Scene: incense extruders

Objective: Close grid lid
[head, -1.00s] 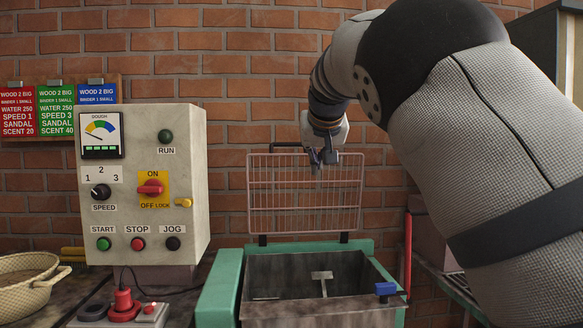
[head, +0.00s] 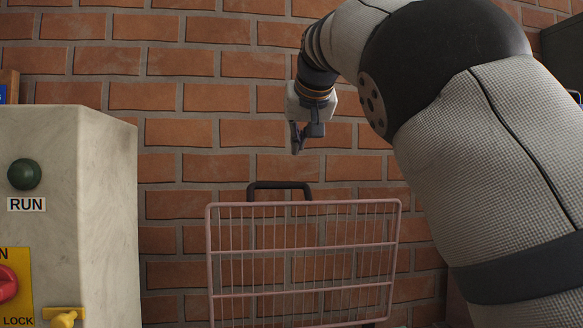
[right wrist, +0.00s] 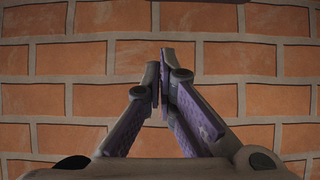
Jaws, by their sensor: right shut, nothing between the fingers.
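The grid lid (head: 304,292) is a pinkish wire frame with thin bars. It stands upright, open, in front of the brick wall in the head view. Its dark handle (head: 280,187) sticks up from the top edge. My right gripper (head: 296,150) is above the lid's top edge, a little right of the handle, apart from both in the picture. It is shut and empty. The right wrist view shows its two fingers (right wrist: 164,60) together, with only brick behind them. The lid's hinges and the tub below are out of view. My left gripper is not in view.
A pale control box (head: 85,215) with a green RUN button (head: 24,174) and a red switch (head: 6,284) stands at the left. The brick wall (head: 215,65) closes off the back. Open space lies between the box and the lid.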

